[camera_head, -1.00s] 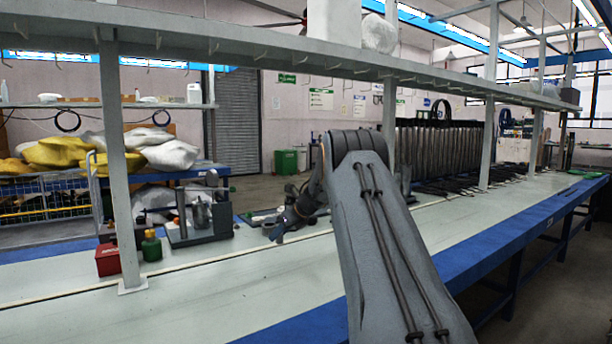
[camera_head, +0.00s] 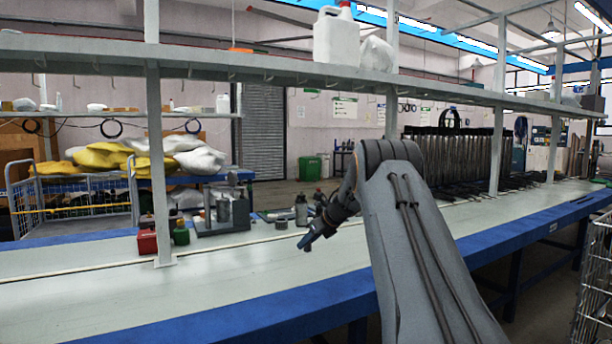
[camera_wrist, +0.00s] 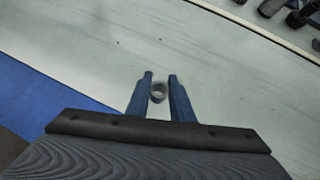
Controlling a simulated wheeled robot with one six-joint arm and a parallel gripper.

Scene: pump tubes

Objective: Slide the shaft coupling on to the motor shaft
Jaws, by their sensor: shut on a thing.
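The shaft coupling, a small grey ring (camera_wrist: 158,92), is held between the blue fingers of my gripper (camera_wrist: 161,77) in the wrist view. Its round opening shows between the fingers, above the pale bench top. In the head view my gripper (camera_head: 304,245) points down and left over the bench, and the coupling is too small to make out there. A grey fixture with a flat base and upright parts (camera_head: 224,212) stands on the bench, left of and beyond my gripper. It may carry the motor, but I cannot make out the motor shaft.
A red box (camera_head: 147,240) and a green bottle (camera_head: 181,233) stand left of the fixture by a shelf post (camera_head: 156,170). A small dark cylinder (camera_head: 281,224) and a grey bottle (camera_head: 302,210) stand behind my gripper. The front bench top (camera_head: 220,280) is clear.

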